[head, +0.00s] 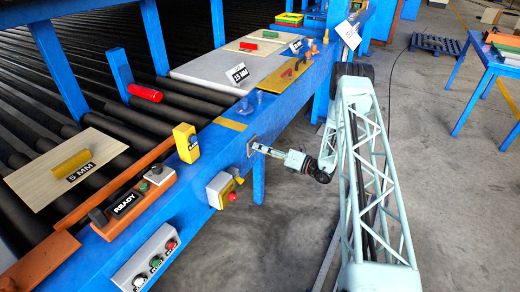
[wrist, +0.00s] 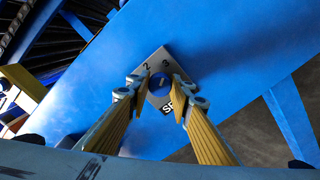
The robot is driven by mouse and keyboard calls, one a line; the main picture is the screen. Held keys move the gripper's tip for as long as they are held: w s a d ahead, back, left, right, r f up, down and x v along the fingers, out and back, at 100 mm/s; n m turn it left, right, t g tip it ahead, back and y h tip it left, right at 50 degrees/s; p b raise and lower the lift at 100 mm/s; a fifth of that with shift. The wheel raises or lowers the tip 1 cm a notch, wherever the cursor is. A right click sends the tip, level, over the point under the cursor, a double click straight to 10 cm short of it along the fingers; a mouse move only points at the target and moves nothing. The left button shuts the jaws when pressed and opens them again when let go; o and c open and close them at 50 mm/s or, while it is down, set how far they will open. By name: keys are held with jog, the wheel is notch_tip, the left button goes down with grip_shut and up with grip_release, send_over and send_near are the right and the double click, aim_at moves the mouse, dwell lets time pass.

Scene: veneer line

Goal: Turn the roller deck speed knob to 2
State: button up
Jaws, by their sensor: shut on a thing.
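The speed knob (wrist: 159,82) is a small dark blue round knob in the wrist view. It sits on a silver plate (wrist: 153,57) marked 2 at upper left and 3 at upper right; a black label starting "SP" is partly hidden by a finger. My gripper (wrist: 160,88) has its fingers on both sides of the knob and is shut on it. I cannot tell which number the knob points to. In the head view my gripper (head: 259,148) meets the plate (head: 250,146) on the front of the blue roller deck frame (head: 222,143); the knob is hidden there.
A grey box with a yellow-and-red button (head: 232,197) hangs just left of my gripper. The floor (head: 285,215) in front is clear.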

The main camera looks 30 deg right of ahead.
jog(key=shift+n, duration=0.3)
jog(key=n+b, duration=0.4)
jog(key=n, duration=0.7)
jog(key=shift+a, duration=0.1)
dwell(0.4)
dwell(0.4)
jog(key=o, duration=0.9)
jog(key=shift+s, duration=0.15)
jog(key=shift+v, duration=6)
